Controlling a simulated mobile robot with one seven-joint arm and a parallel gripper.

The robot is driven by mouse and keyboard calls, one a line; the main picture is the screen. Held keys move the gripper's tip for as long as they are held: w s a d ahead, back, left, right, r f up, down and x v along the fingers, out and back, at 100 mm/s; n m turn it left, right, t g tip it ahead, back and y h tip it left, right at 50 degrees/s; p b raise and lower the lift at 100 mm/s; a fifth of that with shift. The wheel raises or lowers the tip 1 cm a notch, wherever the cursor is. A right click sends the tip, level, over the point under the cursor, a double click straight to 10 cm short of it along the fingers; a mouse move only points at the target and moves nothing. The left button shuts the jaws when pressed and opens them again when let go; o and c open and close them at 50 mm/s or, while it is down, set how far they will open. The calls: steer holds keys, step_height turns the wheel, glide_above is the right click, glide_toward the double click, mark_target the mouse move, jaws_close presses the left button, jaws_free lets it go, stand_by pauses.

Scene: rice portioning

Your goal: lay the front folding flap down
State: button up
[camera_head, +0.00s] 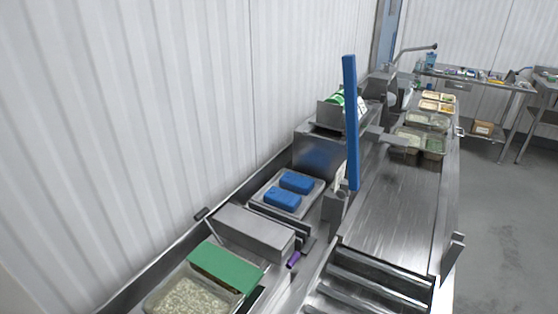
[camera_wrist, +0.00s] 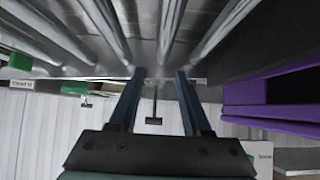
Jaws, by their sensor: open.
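I cannot tell for sure which part is the front folding flap. A tall narrow blue board (camera_head: 350,120) stands upright beside the conveyor in the head view. A small metal plate (camera_head: 453,257) stands tilted at the near right edge of the conveyor. My gripper (camera_wrist: 158,75) shows only in the wrist view. Its two dark fingers are apart with nothing held between them. A small dark T-shaped part (camera_wrist: 154,120) shows in the gap, seemingly beyond the fingers. Metal rollers (camera_wrist: 152,25) run along the top of that view.
The conveyor belt (camera_head: 395,210) is bare at its near half; filled trays (camera_head: 420,142) stand farther along. Rollers (camera_head: 375,280) lie at its near end. At left are a green block (camera_head: 225,266), a rice container (camera_head: 190,299) and blue blocks (camera_head: 283,198). A purple part (camera_wrist: 275,88) lies right of my fingers.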

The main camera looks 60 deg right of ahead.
steer(key=o, duration=0.4)
steer(key=shift+p+v, duration=1.75)
steer(key=shift+v, duration=1.75)
